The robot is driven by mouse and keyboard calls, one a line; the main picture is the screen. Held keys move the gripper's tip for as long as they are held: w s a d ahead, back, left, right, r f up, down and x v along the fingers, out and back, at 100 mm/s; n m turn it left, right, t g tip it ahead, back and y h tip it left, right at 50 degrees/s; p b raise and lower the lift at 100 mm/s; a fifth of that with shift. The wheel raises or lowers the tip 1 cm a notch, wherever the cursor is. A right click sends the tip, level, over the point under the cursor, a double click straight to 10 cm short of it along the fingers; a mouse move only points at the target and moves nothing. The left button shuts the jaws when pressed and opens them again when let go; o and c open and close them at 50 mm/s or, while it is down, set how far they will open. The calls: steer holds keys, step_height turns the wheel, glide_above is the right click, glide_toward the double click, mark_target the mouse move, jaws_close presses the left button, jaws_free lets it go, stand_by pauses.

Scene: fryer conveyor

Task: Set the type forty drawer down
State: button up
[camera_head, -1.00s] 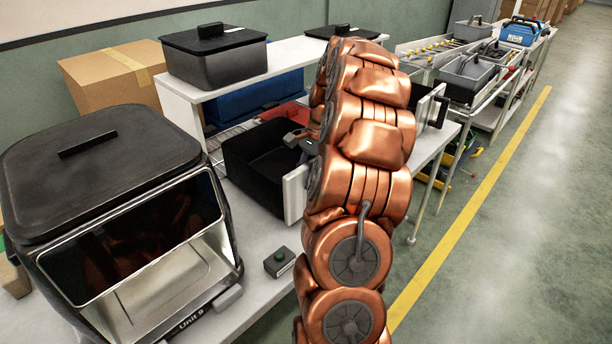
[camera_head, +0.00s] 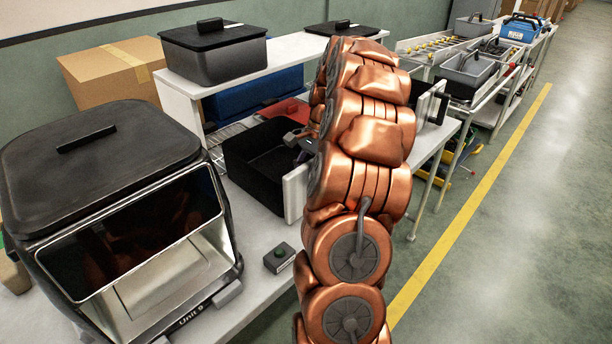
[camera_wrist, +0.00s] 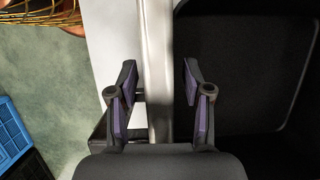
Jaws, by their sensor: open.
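A black open-topped drawer (camera_head: 262,165) with a pale front panel (camera_head: 295,193) rests level on the white table, as far as I can see. No type marking is readable on it. My gripper (camera_wrist: 159,72) is open in the wrist view, with one finger on each side of the front panel (camera_wrist: 158,40). Gaps show between fingers and panel. The drawer's dark inside (camera_wrist: 235,70) fills the right of that view. In the head view my gripper is a small dark shape at the drawer's far right edge, mostly hidden by my copper arm.
A fryer marked Unit 9 (camera_head: 110,200) stands open at left. A shelf (camera_head: 285,58) carries lidded black containers. Another pale-fronted drawer (camera_head: 425,108) is partly behind my arm.

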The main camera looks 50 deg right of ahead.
mark_target(309, 162)
steer(key=shift+r+p, duration=0.3)
steer(key=shift+r, duration=0.45)
steer(key=b+v, duration=0.1)
steer(key=v, duration=0.4)
steer(key=shift+d+r, duration=0.1)
steer(key=shift+d, duration=0.05)
steer(key=v, duration=0.3)
steer(key=shift+r, duration=0.15)
steer(key=shift+p+v, duration=1.2)
steer(key=shift+v, duration=0.35)
